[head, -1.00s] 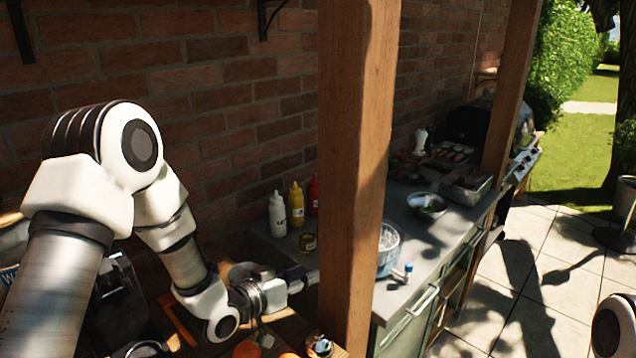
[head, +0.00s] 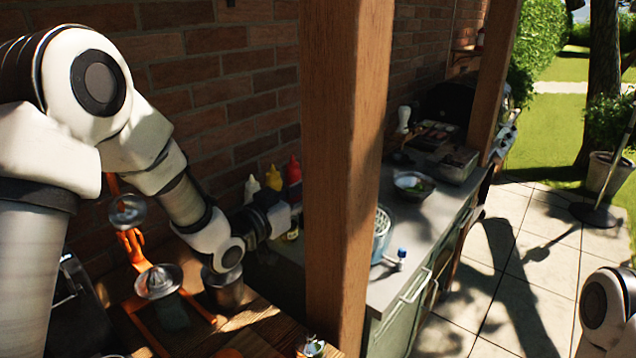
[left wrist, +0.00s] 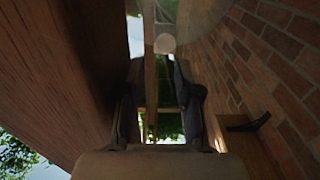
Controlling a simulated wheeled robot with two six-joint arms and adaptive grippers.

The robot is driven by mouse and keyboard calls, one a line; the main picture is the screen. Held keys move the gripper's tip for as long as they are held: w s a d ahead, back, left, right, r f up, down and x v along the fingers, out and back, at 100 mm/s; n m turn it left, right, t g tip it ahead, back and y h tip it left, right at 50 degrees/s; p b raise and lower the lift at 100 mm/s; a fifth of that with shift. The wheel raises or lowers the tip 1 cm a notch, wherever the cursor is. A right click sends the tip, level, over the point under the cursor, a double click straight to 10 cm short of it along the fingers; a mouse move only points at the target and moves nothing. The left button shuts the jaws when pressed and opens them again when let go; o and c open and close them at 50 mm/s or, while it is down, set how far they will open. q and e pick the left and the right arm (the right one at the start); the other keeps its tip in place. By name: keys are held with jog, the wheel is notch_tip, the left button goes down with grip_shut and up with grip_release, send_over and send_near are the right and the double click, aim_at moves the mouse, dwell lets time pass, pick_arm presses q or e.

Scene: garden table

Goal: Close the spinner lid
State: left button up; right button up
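The spinner shows as a blue-green bowl with a pale perforated basket (head: 381,236) on the grey counter, partly hidden behind the wooden post. A small blue-and-white part (head: 398,257) sticks out at its right side. My left arm reaches to the post's left side; its gripper is hidden in the head view. In the left wrist view my left gripper (left wrist: 159,75) has its two fingers apart with nothing visible between them. A clear, rounded sheet with a pale disc (left wrist: 165,43) shows beyond them, possibly the lid; I cannot tell. My right gripper is out of view.
The thick wooden post (head: 343,170) stands close to my left gripper, with the brick wall (head: 235,85) behind. Sauce bottles (head: 273,180) stand left of the post. A bowl (head: 413,185) sits farther along the counter. A citrus press (head: 158,282) stands on the wooden table.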

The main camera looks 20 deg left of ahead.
pick_arm(q)
jog(key=w, duration=0.3)
jog(key=w+d+f+p, duration=0.1)
jog(key=w, duration=0.1)
jog(key=shift+s+r, duration=0.15)
jog(key=shift+s, duration=0.1)
jog(key=shift+s+r, duration=0.1)
jog(key=shift+s, duration=0.05)
jog(key=shift+c, duration=0.7)
grip_shut()
jog(key=shift+w+d+r+p, duration=0.1)
jog(key=shift+w+r+p, duration=0.1)
jog(key=shift+p, duration=0.1)
jog(key=w+p, duration=0.1)
jog(key=w+d+r+g+p, duration=0.1)
jog(key=p, duration=0.1)
jog(key=w+g+y+p, duration=0.1)
jog(key=p, duration=0.1)
jog(key=shift+w+d+r, duration=0.25)
jog(key=shift+w, duration=0.05)
jog(key=shift+w+d+f+g+p, duration=0.1)
jog(key=shift+w+f+g+p, duration=0.1)
jog(key=shift+g+p, duration=0.1)
jog(key=shift+f, duration=0.15)
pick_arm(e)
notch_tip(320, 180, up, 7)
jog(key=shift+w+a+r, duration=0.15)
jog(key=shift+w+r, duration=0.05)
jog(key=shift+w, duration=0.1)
